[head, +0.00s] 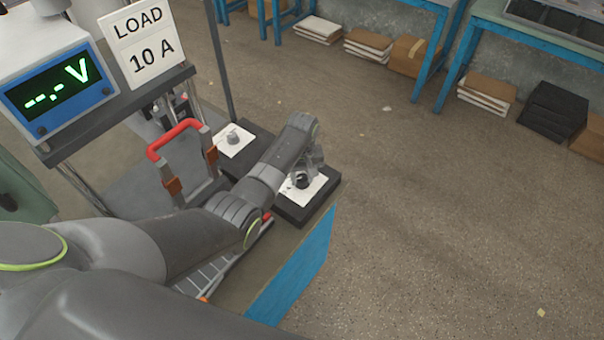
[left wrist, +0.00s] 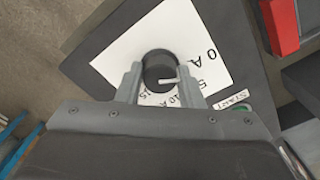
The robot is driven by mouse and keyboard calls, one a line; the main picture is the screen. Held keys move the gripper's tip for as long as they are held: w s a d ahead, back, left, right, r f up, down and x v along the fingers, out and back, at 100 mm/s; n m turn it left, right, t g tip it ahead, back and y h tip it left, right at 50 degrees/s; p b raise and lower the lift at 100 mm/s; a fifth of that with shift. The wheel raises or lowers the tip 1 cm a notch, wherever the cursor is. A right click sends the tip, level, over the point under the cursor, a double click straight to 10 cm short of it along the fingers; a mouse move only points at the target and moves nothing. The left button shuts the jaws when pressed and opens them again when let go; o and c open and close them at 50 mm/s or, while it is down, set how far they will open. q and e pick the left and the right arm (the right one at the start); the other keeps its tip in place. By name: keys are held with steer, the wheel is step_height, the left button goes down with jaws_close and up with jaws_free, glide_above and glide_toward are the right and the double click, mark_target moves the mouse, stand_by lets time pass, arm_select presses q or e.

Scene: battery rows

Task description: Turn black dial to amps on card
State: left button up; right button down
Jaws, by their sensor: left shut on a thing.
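The card (head: 142,45) in the head view reads "LOAD 10 A". The black dial (head: 301,181) stands on a white scale plate on a dark box at the table's corner. It also shows in the left wrist view (left wrist: 157,66), where the plate (left wrist: 125,65) has marks including 0, 5, 10 and 15 A. My left gripper (head: 307,172) is shut on the dial, with one finger on each side in the left wrist view (left wrist: 160,82). My right gripper is out of view.
A grey dial (head: 233,138) sits on another white plate behind. A red-handled switch (head: 175,139) stands left of my left wrist. A meter (head: 58,88) shows "--.- V". A green button (left wrist: 240,108) by a START label is close to my finger. Open floor lies right.

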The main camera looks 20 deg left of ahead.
arm_select(q)
steer(key=m+p, duration=0.1)
steer(key=m, duration=0.1)
steer(key=shift+r+m+p, duration=0.2)
steer(key=shift+m+p, duration=0.1)
steer(key=shift+p, duration=0.1)
steer(key=m+p, duration=0.2)
steer(key=m, duration=0.2)
steer(key=m+p, duration=0.1)
steer(key=m, duration=0.4)
steer(key=shift+w+f, duration=0.1)
steer(key=shift+m+p, duration=0.45)
steer(key=shift+m, duration=1.85)
steer(key=o, duration=1)
steer(key=shift+f, duration=0.1)
